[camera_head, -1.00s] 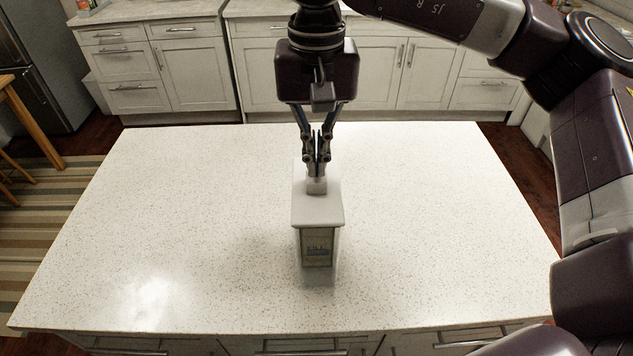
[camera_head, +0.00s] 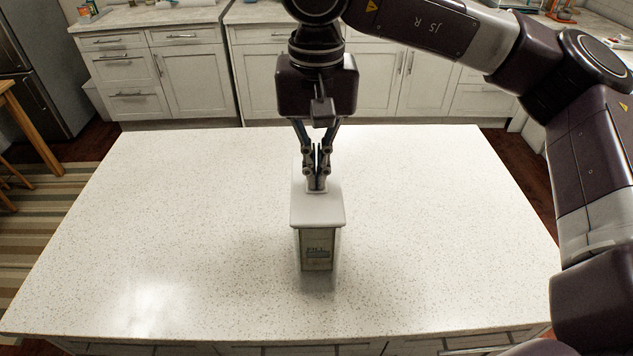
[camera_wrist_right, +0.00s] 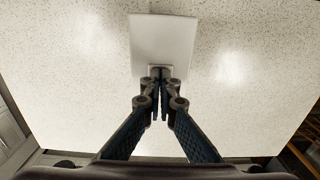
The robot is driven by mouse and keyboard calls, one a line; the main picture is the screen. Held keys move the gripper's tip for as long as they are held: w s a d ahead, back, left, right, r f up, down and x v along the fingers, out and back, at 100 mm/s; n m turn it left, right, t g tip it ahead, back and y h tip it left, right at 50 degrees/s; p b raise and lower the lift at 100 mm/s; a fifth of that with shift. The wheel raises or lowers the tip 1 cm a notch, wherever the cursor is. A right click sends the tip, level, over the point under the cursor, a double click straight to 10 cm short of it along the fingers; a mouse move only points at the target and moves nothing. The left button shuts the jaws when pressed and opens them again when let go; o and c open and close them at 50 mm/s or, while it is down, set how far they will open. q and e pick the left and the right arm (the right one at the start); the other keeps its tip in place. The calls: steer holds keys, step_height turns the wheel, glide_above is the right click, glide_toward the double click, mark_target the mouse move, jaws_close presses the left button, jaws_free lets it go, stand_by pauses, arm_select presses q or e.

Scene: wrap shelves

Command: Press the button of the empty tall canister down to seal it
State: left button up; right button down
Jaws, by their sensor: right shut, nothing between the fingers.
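In the right wrist view the lid (camera_wrist_right: 163,40) lies beyond the shut fingertips (camera_wrist_right: 160,75), which cover most of the button. My left gripper is not in view.
The speckled white counter (camera_head: 160,220) is clear around the canister. White cabinets (camera_head: 190,75) stand behind it across a dark floor. A wooden table or stool (camera_head: 30,125) and a striped rug (camera_head: 40,215) are at the left.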

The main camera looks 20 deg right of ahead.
steer(key=shift+f, duration=0.25)
steer(key=shift+r+p, duration=2.5)
steer(key=shift+r, duration=1.4)
